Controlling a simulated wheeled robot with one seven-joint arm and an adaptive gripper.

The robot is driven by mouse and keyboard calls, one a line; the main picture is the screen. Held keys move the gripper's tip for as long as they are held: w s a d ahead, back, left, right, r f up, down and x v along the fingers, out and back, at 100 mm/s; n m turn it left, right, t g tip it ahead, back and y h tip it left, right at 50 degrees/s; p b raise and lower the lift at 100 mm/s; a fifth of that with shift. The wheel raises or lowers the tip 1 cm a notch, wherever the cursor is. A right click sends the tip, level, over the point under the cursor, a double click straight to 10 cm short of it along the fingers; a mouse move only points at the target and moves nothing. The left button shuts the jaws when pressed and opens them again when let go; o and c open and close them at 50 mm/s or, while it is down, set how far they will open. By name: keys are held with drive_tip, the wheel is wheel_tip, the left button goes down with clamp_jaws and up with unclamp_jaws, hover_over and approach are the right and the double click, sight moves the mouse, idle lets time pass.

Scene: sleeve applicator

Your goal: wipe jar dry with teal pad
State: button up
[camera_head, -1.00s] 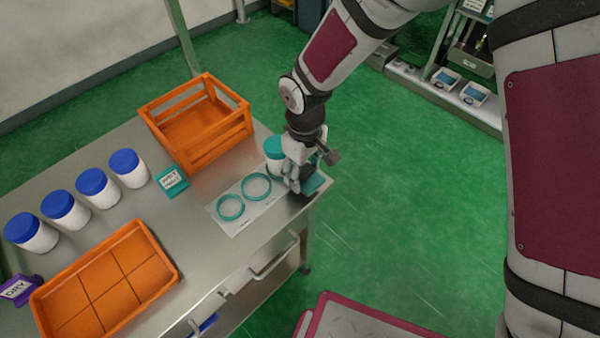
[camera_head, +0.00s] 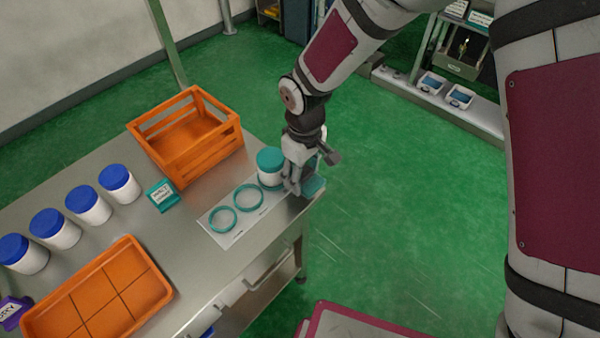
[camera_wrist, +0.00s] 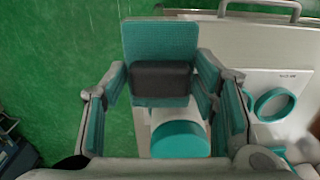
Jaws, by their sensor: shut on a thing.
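The jar (camera_head: 270,177) is white with a teal lid and stands upright near the table's right corner. Its teal lid also shows in the wrist view (camera_wrist: 180,141), below the pad. My gripper (camera_head: 291,187) is beside the jar on its right. In the wrist view its teal-lined fingers are closed on the dark grip block of the teal pad (camera_wrist: 160,42). The pad also shows at the table corner in the head view (camera_head: 314,187). I cannot tell whether the pad touches the jar.
A white sheet (camera_head: 218,229) with two teal rings (camera_head: 222,219) lies left of the jar. An orange slatted crate (camera_head: 205,155) stands behind. Several blue-lidded jars (camera_head: 88,204), a teal label block (camera_head: 162,196) and an orange divided tray (camera_head: 98,292) are farther left.

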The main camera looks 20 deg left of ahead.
drive_tip(key=shift+s+d+r+p, duration=0.2)
drive_tip(key=shift+d+r+p, duration=0.25)
drive_tip(key=shift+r, duration=0.15)
drive_tip(key=shift+s+d+r+p, duration=0.25)
drive_tip(key=shift+d+r+p, duration=0.1)
drive_tip(key=shift+d+r, duration=0.25)
drive_tip(key=shift+s+d+r+p, duration=0.2)
drive_tip(key=shift+d+r+p, duration=0.2)
drive_tip(key=shift+r, duration=0.25)
